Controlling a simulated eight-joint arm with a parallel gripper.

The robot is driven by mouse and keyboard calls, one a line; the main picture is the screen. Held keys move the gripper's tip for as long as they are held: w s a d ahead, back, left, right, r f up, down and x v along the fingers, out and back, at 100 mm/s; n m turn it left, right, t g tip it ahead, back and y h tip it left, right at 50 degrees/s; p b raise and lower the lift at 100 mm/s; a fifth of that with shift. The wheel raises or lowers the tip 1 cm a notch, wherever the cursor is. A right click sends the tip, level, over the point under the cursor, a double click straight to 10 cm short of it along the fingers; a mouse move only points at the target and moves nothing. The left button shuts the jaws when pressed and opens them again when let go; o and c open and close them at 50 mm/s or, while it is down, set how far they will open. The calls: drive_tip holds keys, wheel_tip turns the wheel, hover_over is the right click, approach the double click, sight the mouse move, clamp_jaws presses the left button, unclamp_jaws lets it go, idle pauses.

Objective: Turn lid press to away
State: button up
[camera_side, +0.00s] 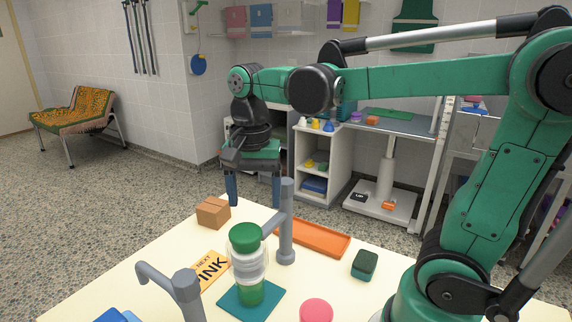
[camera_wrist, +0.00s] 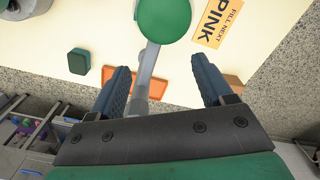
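A grey post with a side arm (camera_side: 287,222), which looks like the lid press, stands upright on the pale table. Its arm points left toward the jar's upper part; I cannot tell if they touch. The jar (camera_side: 249,264) is clear with green at its base and a green lid (camera_side: 245,237), and stands on a teal mat (camera_side: 232,304). My gripper (camera_side: 254,190) is open, pointing down above and behind the post. In the wrist view the gripper (camera_wrist: 160,66) has its fingers wide apart, with the grey post (camera_wrist: 146,75) showing between them, lower down. The lid (camera_wrist: 164,18) is ahead.
An orange tray (camera_side: 318,238) lies behind the post. A dark green block (camera_side: 365,264) is to its right, a cardboard box (camera_side: 213,212) at back left. A "FILL NEXT PINK" card (camera_side: 208,270) lies left of the jar. Another grey post (camera_side: 185,292) and a pink round thing (camera_side: 316,310) are in front.

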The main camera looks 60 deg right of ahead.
sight(286, 180)
drive_tip(key=d+r+m, duration=0.1)
drive_tip(key=d+m, duration=0.1)
drive_tip(key=m, duration=0.2)
drive_tip(key=d+r+m, duration=0.1)
drive_tip(key=d+m, duration=0.2)
drive_tip(key=m, duration=0.1)
drive_tip(key=d+r+m, duration=0.1)
drive_tip(key=d+m, duration=0.1)
drive_tip(key=m, duration=0.3)
drive_tip(key=shift+s+d+r, duration=0.15)
drive_tip(key=shift+s+r, duration=0.1)
drive_tip(key=shift+d+r+m, duration=0.15)
drive_tip(key=shift+d+m, duration=0.1)
drive_tip(key=shift+m, duration=0.35)
drive_tip(key=shift+s+d, duration=0.1)
drive_tip(key=shift+d, duration=0.05)
drive_tip(key=shift+f, duration=2.75)
clamp_jaws()
